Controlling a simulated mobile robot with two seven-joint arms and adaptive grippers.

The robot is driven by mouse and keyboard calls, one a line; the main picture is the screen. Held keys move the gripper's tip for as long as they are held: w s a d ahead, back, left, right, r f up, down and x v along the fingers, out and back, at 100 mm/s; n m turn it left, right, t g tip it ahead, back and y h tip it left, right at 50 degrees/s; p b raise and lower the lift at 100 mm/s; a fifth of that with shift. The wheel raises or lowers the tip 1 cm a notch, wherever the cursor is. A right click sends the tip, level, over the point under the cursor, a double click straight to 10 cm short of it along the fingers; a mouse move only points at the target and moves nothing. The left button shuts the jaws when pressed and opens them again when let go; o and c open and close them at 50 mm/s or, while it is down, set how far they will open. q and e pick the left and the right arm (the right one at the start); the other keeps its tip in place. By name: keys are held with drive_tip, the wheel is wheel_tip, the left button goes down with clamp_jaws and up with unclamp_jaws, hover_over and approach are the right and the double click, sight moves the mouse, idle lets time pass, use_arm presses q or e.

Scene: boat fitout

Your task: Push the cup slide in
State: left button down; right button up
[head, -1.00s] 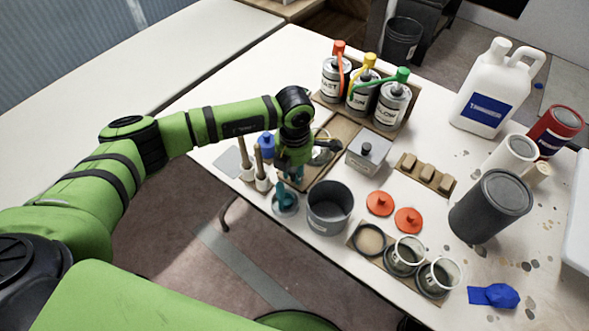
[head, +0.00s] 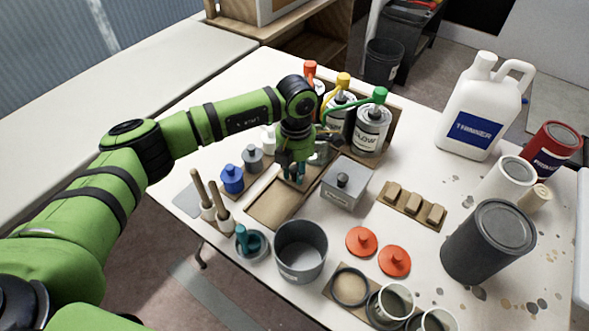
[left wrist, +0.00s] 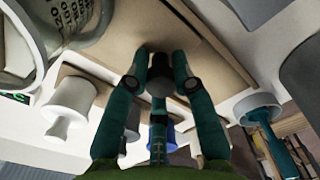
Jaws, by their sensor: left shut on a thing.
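The cup slide runs on a brown wooden track (head: 268,212), whose near end is bare. A grey cup (head: 318,154) stands at the far end, close below the pump bottles and partly hidden by my left gripper. My left gripper (head: 295,180) points down over the track, on the near side of the cup. In the left wrist view its teal fingers (left wrist: 160,75) are shut on a small dark knob (left wrist: 160,88) in front of the brown board. The cup also shows in the left wrist view (left wrist: 92,25). My right gripper is not in view.
Pump bottles with red, yellow and green tops (head: 370,130) stand behind the track. A grey box with a knob (head: 345,185) is close on the right. Blue (head: 232,180) and grey weights stand on the left. A dark pot (head: 300,250) stands in front.

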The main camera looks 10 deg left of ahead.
use_arm(q)
drive_tip(key=shift+w+d+r, duration=0.25)
drive_tip(key=shift+w+d, duration=0.05)
drive_tip(key=c, duration=1.1)
unclamp_jaws()
drive_tip(key=shift+o, duration=0.3)
drive_tip(key=shift+d, duration=0.1)
drive_tip(key=shift+w+f, duration=0.1)
drive_tip(key=shift+f, duration=0.1)
wheel_tip(320, 180, up, 12)
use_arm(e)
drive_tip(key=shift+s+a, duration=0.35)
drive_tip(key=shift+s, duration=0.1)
use_arm(q)
drive_tip(key=shift+r, duration=0.1)
